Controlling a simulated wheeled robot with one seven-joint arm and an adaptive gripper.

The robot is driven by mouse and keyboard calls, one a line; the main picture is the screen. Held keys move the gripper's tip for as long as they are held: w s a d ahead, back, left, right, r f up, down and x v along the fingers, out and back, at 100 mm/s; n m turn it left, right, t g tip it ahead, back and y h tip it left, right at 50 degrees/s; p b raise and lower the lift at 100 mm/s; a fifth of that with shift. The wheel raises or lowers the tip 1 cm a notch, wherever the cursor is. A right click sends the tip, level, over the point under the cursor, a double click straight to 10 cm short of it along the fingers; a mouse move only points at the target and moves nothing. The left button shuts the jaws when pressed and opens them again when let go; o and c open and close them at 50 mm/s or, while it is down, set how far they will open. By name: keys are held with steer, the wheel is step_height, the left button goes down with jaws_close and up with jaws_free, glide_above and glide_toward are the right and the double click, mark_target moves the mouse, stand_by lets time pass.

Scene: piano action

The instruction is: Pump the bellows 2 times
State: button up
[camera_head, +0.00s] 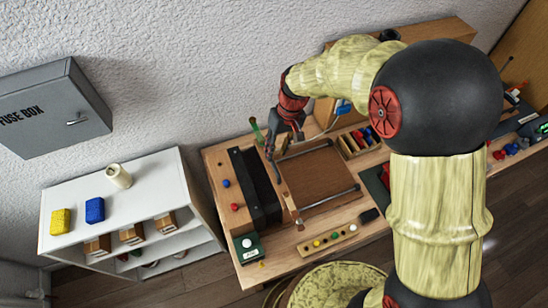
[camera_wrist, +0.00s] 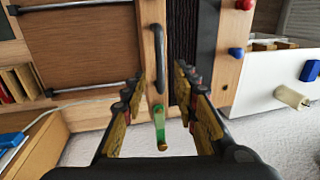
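The bellows (camera_head: 262,197) is a black pleated block on the left part of the wooden bench; its dark folds also show in the wrist view (camera_wrist: 184,35). A wooden board stands along its right side in the head view and carries a dark bar handle (camera_wrist: 158,62). In the wrist view, my gripper (camera_wrist: 160,78) is open, with one finger on each side of the handle. A gap shows on both sides, and I cannot tell whether either finger touches it.
A brown panel with metal rods (camera_head: 322,178) lies right of the bellows. A green-handled thing (camera_wrist: 160,128) is near the handle's end. A green box with a white knob (camera_head: 249,246) is in front. A white shelf (camera_head: 138,185) stands left of the bench (camera_head: 222,215).

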mark_target(273, 162)
steer(key=f, duration=0.3)
steer(key=a+f, duration=0.1)
steer(key=f, duration=0.1)
steer(key=shift+s, duration=0.25)
steer(key=shift+d, duration=0.1)
steer(key=c, duration=0.3)
steer(key=c, duration=0.4)
jaws_close()
